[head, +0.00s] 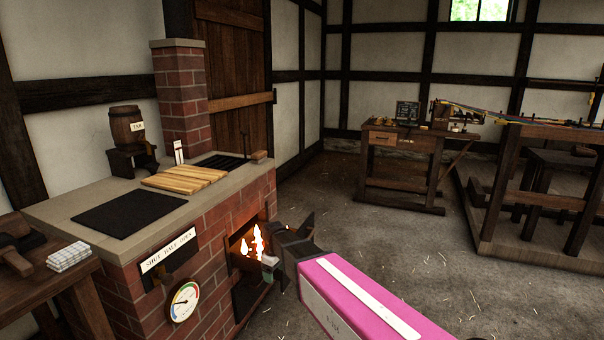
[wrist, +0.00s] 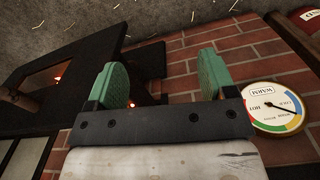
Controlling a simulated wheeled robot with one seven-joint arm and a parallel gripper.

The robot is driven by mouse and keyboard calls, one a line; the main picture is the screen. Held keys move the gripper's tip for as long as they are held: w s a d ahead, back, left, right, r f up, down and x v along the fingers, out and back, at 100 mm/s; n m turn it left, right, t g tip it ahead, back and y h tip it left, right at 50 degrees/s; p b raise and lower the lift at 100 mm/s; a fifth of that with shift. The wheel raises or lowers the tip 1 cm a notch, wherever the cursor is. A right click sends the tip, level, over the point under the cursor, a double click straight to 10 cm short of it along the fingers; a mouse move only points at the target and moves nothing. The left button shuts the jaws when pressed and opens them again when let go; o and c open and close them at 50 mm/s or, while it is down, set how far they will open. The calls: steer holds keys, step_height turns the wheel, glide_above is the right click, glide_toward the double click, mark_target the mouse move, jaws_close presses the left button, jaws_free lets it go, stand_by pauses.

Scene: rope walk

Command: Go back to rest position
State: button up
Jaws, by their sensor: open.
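My gripper (head: 271,261) is at the end of my pink arm, low in front of the brick stove's (head: 207,255) fire opening in the head view. In the wrist view my gripper (wrist: 163,83) shows two green-padded fingers spread apart with nothing between them. Flames (head: 252,243) burn inside the opening, just behind the gripper. In the head view I cannot tell whether the gripper touches the stove.
A round gauge (head: 184,302) and a damper label (head: 168,250) are on the stove front. A wooden slatted board (head: 184,178) and a tar keg (head: 126,126) stand above. A workbench (head: 402,160) stands at the back. The floor (head: 380,235) between is clear, with scattered straw.

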steer(key=s+d+m, duration=0.4)
steer(key=d, duration=0.5)
steer(key=s+d+m, duration=0.4)
steer(key=d, duration=0.6)
steer(key=s+d+m, duration=0.3)
steer(key=s+d, duration=0.1)
steer(key=d, duration=0.6)
steer(key=shift+s+d+f+m, duration=0.15)
steer(key=shift+s+f+m, duration=0.15)
steer(key=shift+s+m, duration=0.1)
steer(key=shift+w, duration=0.1)
